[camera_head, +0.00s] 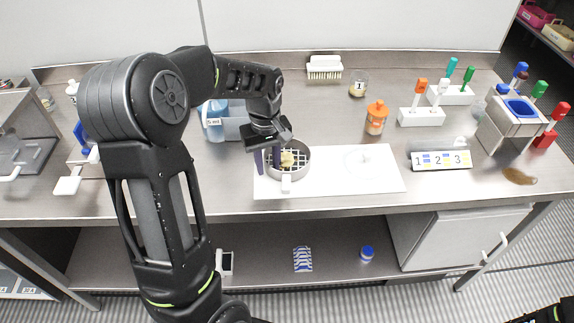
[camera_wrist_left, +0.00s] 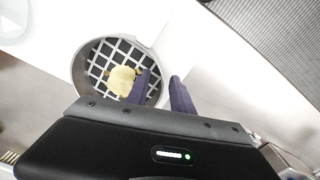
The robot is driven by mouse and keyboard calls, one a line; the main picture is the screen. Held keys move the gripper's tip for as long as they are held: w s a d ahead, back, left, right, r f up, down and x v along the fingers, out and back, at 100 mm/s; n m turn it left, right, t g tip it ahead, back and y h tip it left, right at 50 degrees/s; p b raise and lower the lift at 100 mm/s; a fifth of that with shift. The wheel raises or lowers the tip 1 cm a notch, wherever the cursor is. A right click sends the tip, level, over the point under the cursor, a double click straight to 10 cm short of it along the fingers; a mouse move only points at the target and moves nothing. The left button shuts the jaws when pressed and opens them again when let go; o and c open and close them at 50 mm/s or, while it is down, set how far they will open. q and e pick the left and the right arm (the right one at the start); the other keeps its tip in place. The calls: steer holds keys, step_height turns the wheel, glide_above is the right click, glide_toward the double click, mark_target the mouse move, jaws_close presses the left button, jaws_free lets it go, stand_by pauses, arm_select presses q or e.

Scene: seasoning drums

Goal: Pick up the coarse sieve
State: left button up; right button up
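The coarse sieve (camera_head: 304,160) is a round metal ring with a wide grid, standing on a white mat (camera_head: 340,183). A pale yellow lump (camera_head: 287,159) lies on its grid, and a white tab shows at its front. The sieve also shows in the left wrist view (camera_wrist_left: 100,62). My left gripper (camera_head: 267,162) is at the sieve's left side, pointing down. Its two dark purple fingers are apart, one inside the ring and one outside, with the rim between them. Whether they touch the wall cannot be told. My right gripper is out of view.
An orange-lidded jar (camera_head: 376,118), a jar marked 1 (camera_head: 358,86) and a brush (camera_head: 324,68) stand behind the mat. A blue container (camera_head: 214,120) is behind my left arm. A numbered stand (camera_head: 440,160) and racks of coloured handles (camera_head: 422,116) are right. The mat's right part is mostly clear.

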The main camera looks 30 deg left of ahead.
arm_select(q)
steer(key=shift+c, duration=0.2)
jaws_close()
stand_by(1.1)
